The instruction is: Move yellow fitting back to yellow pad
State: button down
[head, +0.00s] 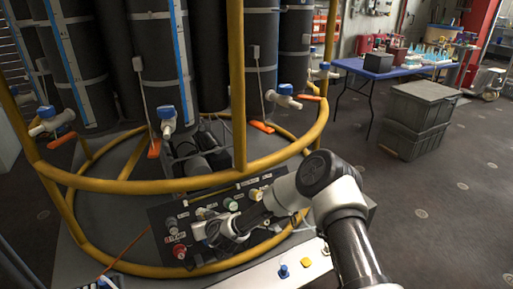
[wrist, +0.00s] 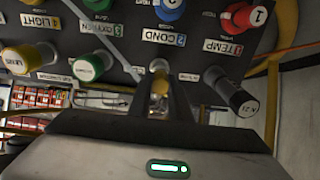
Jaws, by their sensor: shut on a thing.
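My gripper (wrist: 160,95) points at a dark panel in the wrist view, its jaws shut on a small amber-yellow piece, which I take for the yellow fitting (wrist: 159,84). Only a little of it shows between the fingers, close to the panel face; I cannot tell whether it is seated or clear. In the head view my gripper (head: 207,238) is low over the panel (head: 163,214), and the held piece is hidden. A yellow pad (head: 306,262) lies on the pale ledge at the front right, apart from the gripper.
In the wrist view, yellow (wrist: 18,61), green (wrist: 92,66), blue (wrist: 169,9), red (wrist: 238,17) and black (wrist: 236,98) parts stand out around the gripper. A yellow rail (head: 180,184) runs behind the panel.

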jog(key=shift+p+v, duration=1.2)
jog(key=shift+v, duration=1.2)
jog(key=shift+f, duration=0.15)
jog(key=w+d+f+g+h, duration=0.3)
jog(key=d+f+g, duration=0.2)
jog(key=d+f, duration=0.9)
jog(key=w+d+f+n+g+h, duration=0.1)
jog(key=d+n+g+h, duration=0.15)
jog(key=d, duration=0.95)
jog(key=d+f+n+g+h, duration=0.15)
jog(key=d+n, duration=0.25)
jog(key=d, duration=0.7)
jog(key=shift+m+g+y, duration=0.25)
jog(key=shift+g+y, duration=0.15)
jog(key=shift+w+f, duration=0.15)
jog(key=shift+f, duration=2.25)
jog(key=shift+b, duration=1.1)
jog(key=shift+f+b, duration=0.2)
jog(key=shift+b, duration=0.35)
